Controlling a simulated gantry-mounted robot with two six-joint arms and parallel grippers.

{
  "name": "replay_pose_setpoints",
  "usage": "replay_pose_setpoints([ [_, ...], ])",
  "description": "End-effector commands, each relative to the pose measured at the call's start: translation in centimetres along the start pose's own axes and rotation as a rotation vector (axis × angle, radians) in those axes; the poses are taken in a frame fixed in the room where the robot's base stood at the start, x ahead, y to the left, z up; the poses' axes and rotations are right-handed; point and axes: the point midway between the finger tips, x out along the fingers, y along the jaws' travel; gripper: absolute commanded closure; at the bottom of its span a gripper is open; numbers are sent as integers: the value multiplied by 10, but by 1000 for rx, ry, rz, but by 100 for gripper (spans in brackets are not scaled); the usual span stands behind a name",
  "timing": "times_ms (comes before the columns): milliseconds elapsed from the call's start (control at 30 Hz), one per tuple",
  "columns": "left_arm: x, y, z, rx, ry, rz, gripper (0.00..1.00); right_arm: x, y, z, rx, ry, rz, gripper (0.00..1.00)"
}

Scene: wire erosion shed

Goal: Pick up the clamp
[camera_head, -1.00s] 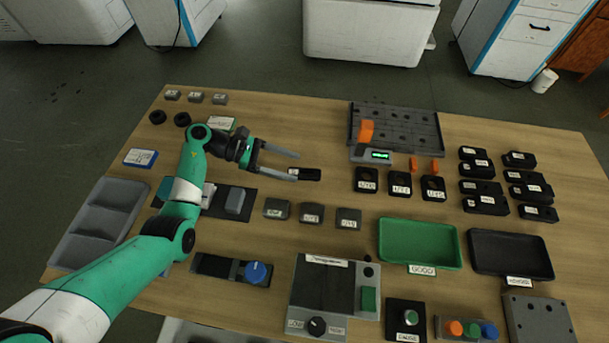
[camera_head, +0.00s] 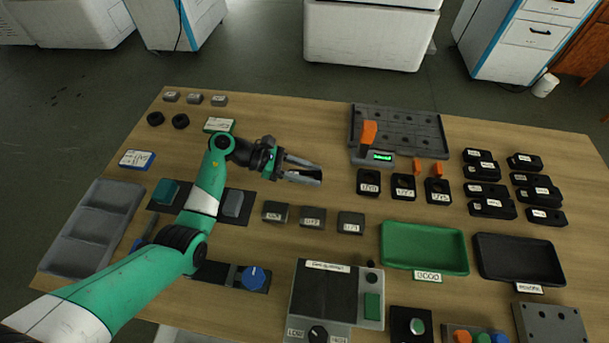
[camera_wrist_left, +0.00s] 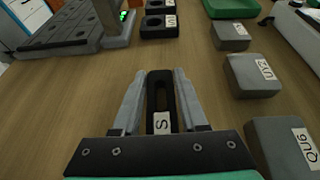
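A black slotted bar with a white label (camera_wrist_left: 161,90), which I take to be the clamp, lies on the wooden table. In the left wrist view it is lengthwise between the two fingers of my left gripper (camera_wrist_left: 158,80), with its near end close to the palm edge. The fingers are apart, one on each side, with narrow gaps; contact at the tips is hard to tell. In the head view my left gripper (camera_head: 310,173) is low over the table, and the bar is mostly hidden between its fingers. My right gripper is not in view.
Grey labelled blocks (camera_head: 312,216) lie in front of the gripper. Black holed blocks (camera_head: 369,182) and a grey holed plate (camera_head: 400,122) are to its right. A green tray (camera_head: 425,226) and a black tray (camera_head: 519,238) lie farther right. Bare table lies behind the gripper.

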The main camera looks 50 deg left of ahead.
Motion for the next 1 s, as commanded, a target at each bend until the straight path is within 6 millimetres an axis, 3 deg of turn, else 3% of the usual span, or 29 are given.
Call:
replay_pose_setpoints([
  [33, 0, 0, 0, 0, 0, 0, 68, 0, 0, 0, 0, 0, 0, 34],
  [200, 0, 0, 0, 0, 0, 0, 99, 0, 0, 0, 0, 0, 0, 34],
  [233, 0, 0, 0, 0, 0, 0, 100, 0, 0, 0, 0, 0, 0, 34],
  [733, -2, 0, 4, 1, -1, 1, 100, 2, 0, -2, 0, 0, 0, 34],
  [867, -7, 1, 17, 4, -2, 1, 100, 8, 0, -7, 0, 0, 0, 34],
  [1000, -18, -6, 43, 3, -1, 0, 100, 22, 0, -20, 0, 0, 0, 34],
])
